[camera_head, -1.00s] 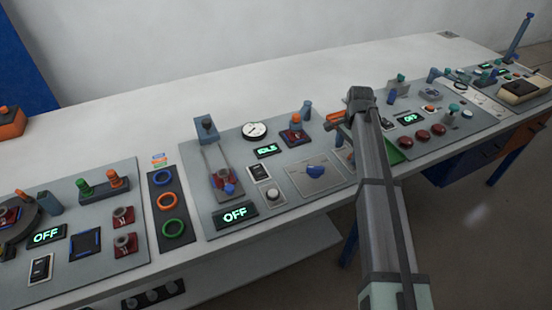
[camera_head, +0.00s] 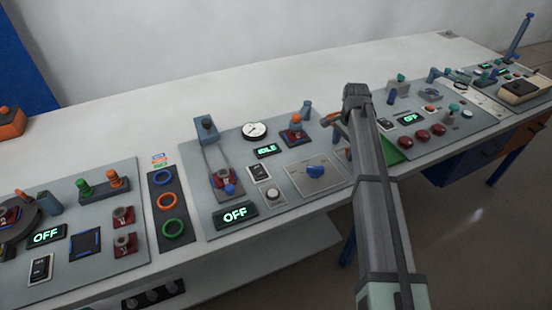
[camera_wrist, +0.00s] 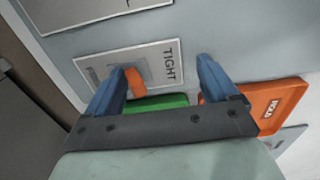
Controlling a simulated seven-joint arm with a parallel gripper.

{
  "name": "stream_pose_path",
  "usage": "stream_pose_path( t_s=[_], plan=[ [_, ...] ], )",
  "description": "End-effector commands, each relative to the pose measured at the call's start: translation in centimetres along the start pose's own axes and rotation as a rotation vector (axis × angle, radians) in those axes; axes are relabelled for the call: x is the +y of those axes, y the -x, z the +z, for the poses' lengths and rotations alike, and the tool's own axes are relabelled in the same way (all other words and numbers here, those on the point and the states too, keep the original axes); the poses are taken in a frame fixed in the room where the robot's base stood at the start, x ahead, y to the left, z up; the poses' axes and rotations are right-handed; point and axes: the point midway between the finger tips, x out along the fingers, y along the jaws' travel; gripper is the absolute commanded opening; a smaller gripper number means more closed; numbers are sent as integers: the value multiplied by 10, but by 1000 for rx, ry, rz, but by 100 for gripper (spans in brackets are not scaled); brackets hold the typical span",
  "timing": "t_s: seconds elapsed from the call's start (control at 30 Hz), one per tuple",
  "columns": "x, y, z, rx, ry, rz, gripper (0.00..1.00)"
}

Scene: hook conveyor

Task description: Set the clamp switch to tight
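The clamp switch plate (camera_wrist: 150,58) is a pale panel in the wrist view, with TIGHT printed at its right end. The label at its left end is unreadable. An orange switch lever (camera_wrist: 135,82) stands on the plate, left of its middle. My gripper (camera_wrist: 162,66) is open, with its two blue fingers spread over the plate. The lever lies between the fingers, close beside the left finger; I cannot tell whether they touch. In the head view my arm covers the switch and most of the gripper.
A green part (camera_wrist: 158,103) lies just below the lever in the wrist view.

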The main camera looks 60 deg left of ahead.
Motion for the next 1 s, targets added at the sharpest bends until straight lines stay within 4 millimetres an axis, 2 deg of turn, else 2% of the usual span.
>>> stream_pose_path(
  t_s=[1.0],
  plan=[
    [6, 0, 0, 0, 0, 0, 85]
  ],
)
